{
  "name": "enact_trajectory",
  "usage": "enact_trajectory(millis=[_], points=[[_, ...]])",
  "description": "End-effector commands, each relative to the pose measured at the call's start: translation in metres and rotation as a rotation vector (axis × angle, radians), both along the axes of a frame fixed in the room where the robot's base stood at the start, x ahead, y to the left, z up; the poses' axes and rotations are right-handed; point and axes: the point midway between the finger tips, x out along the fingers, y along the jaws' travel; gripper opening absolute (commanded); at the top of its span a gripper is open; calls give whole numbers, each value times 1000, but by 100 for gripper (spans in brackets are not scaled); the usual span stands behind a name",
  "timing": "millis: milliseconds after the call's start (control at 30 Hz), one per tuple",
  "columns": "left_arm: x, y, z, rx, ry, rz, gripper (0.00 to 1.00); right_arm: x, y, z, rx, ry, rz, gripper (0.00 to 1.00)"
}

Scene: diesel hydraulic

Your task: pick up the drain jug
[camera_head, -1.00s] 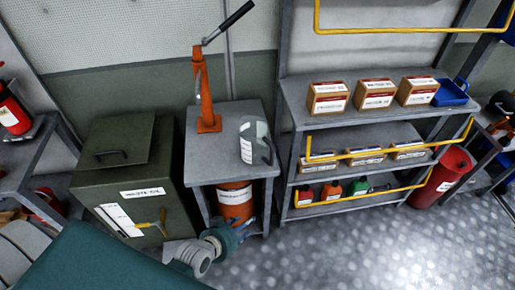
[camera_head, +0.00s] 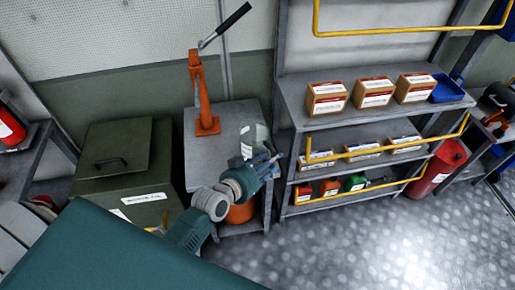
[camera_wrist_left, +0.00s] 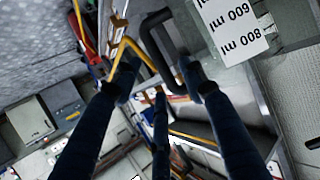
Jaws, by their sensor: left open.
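The drain jug (camera_head: 248,132) is a clear jug with a white label, upright on the small grey stand; my gripper hides its lower part in the head view. In the left wrist view its label (camera_wrist_left: 232,27) reads 600 ml and 800 ml, and its dark loop handle (camera_wrist_left: 146,38) reaches down to the fingertips. My left gripper (camera_head: 268,163) is in front of the jug at its handle side. Its dark fingers (camera_wrist_left: 158,82) are spread, with the handle's lower end between them in that view. I cannot tell whether they touch it. My right gripper is not in view.
An orange hand pump (camera_head: 205,110) stands on the same grey stand (camera_head: 200,160), behind and left of the jug. A green lidded bin (camera_head: 118,165) is to the left. A shelf unit (camera_head: 300,112) with boxes and yellow rails stands close on the right. Floor is clear in front right.

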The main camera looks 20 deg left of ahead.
Motion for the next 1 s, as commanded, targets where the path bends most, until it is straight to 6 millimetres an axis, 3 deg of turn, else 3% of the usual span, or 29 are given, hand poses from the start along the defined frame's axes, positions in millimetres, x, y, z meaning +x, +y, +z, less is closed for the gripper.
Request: enact_trajectory(millis=[200,500,533,733,1000], points=[[27,-6,-9,0,0,0,42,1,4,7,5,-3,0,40],[32,-7,-12,0,0,0,42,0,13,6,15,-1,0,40],[32,-7,-12,0,0,0,40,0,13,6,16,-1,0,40],[31,-7,-12,0,0,0,0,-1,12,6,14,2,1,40],[32,-6,-11,1,-2,1,0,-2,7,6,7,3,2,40]])
